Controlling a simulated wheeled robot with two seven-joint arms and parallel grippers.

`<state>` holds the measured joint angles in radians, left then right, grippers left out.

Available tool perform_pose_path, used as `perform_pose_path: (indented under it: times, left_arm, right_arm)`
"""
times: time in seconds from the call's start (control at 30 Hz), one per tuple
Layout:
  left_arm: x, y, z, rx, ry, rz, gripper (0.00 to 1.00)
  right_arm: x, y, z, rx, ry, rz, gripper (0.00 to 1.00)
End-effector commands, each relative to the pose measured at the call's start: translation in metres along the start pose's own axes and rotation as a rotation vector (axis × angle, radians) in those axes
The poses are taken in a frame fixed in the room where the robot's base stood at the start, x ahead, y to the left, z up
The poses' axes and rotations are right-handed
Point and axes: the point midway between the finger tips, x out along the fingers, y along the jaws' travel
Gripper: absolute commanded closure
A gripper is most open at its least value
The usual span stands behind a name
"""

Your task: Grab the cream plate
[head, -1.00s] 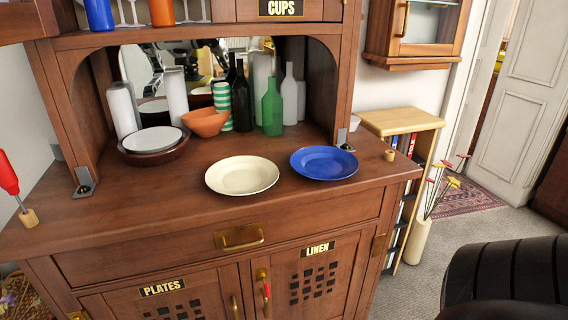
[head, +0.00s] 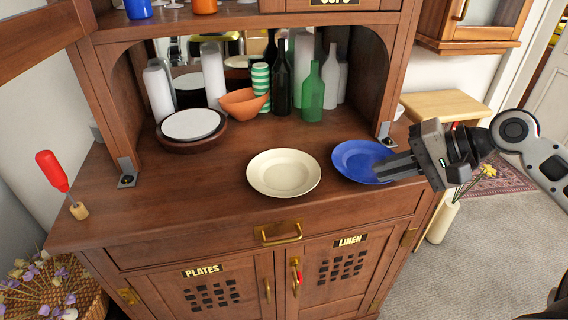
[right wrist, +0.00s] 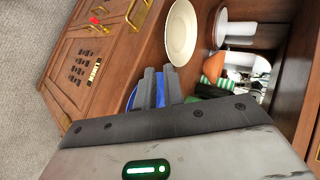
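The cream plate (head: 284,173) lies flat on the wooden counter of the dresser, near its front edge. It also shows in the right wrist view (right wrist: 181,33), beyond the fingertips. The blue plate (head: 353,160) lies just right of it. My right gripper (head: 378,170) comes in from the right over the blue plate and hides part of it. Its fingers look close together, with nothing held between them, and they are clear of the cream plate. In the right wrist view the blue plate (right wrist: 132,97) shows behind the fingers. My left gripper is not in view.
Behind stand a green bottle (head: 313,92), an orange bowl (head: 240,103), a striped cup (head: 260,82) and a white plate on a brown dish (head: 190,126). A red-handled tool (head: 52,170) stands at the left. The counter left of the cream plate is clear.

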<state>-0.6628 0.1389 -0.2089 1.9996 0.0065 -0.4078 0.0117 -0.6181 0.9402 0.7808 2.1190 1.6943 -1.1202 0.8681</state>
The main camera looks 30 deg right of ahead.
Motion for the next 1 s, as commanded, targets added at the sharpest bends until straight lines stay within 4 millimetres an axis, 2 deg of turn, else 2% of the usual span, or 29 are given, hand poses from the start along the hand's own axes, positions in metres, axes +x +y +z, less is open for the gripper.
perform_pose_path:
  times: [0.03,0.13,0.4,0.6,0.83,1.0]
  left_arm:
    - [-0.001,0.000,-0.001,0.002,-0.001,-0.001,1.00]
    - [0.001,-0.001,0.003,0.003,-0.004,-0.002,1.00]
    - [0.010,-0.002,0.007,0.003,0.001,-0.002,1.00]
    - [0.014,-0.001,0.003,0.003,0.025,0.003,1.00]
    - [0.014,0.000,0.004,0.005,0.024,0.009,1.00]
    - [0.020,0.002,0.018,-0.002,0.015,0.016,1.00]
  right_arm:
    - [-0.005,-0.010,0.001,0.009,-0.014,-0.007,0.90]
    - [0.001,-0.015,0.002,0.019,-0.028,-0.013,0.90]
    - [0.058,-0.014,0.003,0.013,-0.028,-0.012,0.90]
    - [0.089,-0.015,0.004,0.013,-0.026,-0.015,0.90]
    - [0.099,-0.015,0.004,0.018,-0.024,-0.016,0.90]
    - [0.110,-0.013,0.004,0.013,-0.025,-0.013,0.90]
